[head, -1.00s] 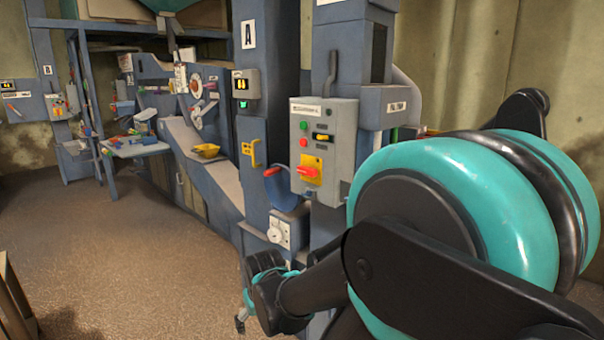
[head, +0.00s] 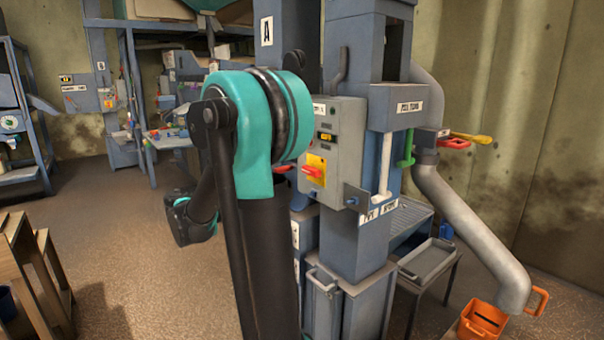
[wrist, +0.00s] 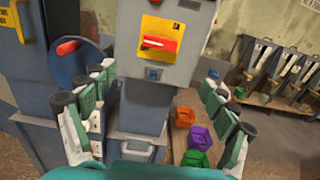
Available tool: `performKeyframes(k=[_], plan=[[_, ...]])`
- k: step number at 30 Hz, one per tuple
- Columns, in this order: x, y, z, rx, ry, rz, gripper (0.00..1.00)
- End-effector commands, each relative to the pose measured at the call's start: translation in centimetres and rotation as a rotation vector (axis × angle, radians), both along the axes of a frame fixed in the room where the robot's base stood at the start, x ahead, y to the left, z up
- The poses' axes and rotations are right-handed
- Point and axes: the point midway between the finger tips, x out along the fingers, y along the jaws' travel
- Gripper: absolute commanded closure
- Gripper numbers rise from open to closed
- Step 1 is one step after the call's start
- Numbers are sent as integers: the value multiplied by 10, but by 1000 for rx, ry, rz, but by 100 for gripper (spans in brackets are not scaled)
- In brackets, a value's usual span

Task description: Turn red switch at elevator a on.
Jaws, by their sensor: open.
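The red switch (head: 313,172) is a red handle on a yellow plate, on the front of a grey control box (head: 345,135). The box is on the blue elevator column, right of the tall column with the A sign (head: 267,31). In the wrist view the red switch (wrist: 159,43) is at the top middle, its handle lying about horizontal. My gripper (wrist: 155,125) is open and empty, its fingers spread at left and right below the switch, apart from it. In the head view my arm covers the box's left edge, and I cannot make out the fingers.
A red-handled lever on a round blue plate (wrist: 72,60) is left of the box. Orange and purple bins (wrist: 199,138) lie lower right. A grey pipe (head: 470,235) slopes down to an orange bucket (head: 483,322). Wooden furniture (head: 32,270) is at left; the floor between is open.

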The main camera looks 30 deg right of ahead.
Motion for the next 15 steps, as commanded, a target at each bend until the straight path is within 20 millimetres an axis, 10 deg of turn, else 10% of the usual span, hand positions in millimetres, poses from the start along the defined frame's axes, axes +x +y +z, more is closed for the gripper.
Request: performKeyframes(k=[15], plan=[[5, -80, 0, -1, 2, -4, 14]])
